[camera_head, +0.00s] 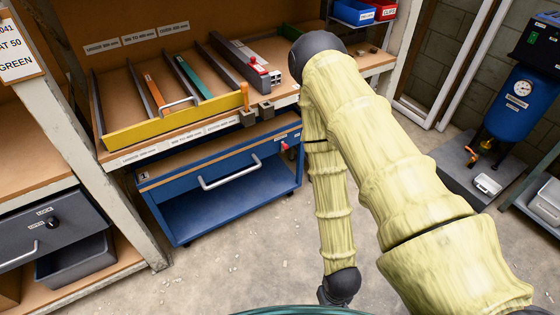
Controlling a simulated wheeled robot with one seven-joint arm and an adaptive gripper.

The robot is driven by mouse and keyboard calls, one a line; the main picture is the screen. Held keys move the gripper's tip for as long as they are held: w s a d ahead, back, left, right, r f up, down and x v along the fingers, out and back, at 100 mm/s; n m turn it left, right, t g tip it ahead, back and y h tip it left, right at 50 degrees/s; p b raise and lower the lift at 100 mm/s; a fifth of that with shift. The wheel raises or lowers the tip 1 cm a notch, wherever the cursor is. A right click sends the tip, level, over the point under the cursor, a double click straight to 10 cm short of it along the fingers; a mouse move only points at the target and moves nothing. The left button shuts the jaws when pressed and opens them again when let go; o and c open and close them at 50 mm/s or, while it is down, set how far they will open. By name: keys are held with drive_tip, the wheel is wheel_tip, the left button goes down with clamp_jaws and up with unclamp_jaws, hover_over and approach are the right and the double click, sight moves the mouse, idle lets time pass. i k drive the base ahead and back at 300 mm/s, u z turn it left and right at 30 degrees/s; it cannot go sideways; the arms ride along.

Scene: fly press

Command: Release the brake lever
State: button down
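A small red-ended part (285,147) sits at the right end of the blue cart (217,213), near its top edge. It looks like a lever, but it is too small to tell its position or whether it is the brake lever. My arm, in a pale yellow sleeve, rises from the lower right, bends at a dark joint and hangs down in front of the floor. My gripper (338,291) is dark and low at the bottom edge, right of the cart and well below the red part. Its fingers are not clearly visible.
The cart stands under a shelf with bars behind a yellow front rail (170,122). A grey drawer unit (45,226) is left; a blue tank (515,105) is right. Floor in front of the cart is clear.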

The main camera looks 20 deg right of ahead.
sight(284, 146)
drive_tip(key=k, duration=0.2)
drive_tip(key=u, duration=0.9)
drive_tip(key=i, duration=0.55)
drive_tip(key=z, duration=0.55)
